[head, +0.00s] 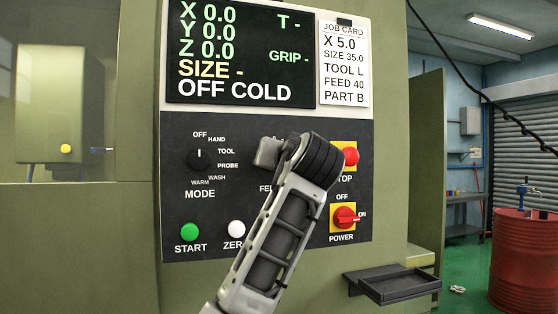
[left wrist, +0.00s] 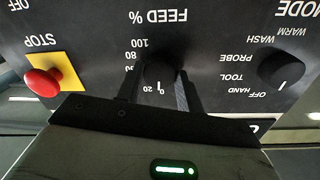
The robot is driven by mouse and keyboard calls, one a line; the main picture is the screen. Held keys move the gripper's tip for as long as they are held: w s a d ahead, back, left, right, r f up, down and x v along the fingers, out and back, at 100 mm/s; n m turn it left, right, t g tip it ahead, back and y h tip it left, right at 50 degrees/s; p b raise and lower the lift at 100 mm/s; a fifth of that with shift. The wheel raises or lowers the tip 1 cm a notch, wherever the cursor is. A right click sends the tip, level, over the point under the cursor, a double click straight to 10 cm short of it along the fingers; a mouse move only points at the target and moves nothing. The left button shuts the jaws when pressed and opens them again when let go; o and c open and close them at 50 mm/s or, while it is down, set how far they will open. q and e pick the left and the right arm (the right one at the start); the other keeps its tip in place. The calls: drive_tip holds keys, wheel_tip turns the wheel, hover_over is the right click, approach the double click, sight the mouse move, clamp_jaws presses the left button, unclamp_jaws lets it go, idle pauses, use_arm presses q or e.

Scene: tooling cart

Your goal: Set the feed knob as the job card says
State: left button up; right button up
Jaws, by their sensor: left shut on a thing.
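The job card (head: 343,62) reads X 5.0, SIZE 35.0, TOOL L, FEED 40, PART B. The dark feed knob (left wrist: 160,74) sits under the FEED % label in the left wrist view, which shows the panel upside down. Around it I read 0, 20, 80 and 100; the other numbers are hidden. A small white mark shows near the 0, but I cannot read the setting surely. My left gripper (left wrist: 160,90) has a finger on each side of the knob and is shut on it. In the head view my left gripper (head: 268,152) and wrist hide the knob. My right gripper is out of view.
The mode knob (head: 202,160) points to OFF. The red stop button (head: 351,156) is close beside my wrist. The power switch (head: 345,217), start button (head: 190,231) and white button (head: 236,229) lie lower. The display (head: 240,52) reads OFF COLD. A dark tray (head: 398,287) juts out at lower right.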

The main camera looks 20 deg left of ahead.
use_arm(q)
drive_tip(key=m, duration=1)
drive_tip(key=shift+d+r+g, duration=0.1)
drive_tip(key=shift+g, duration=0.3)
drive_tip(key=shift+m, duration=0.3)
drive_tip(key=o, duration=1)
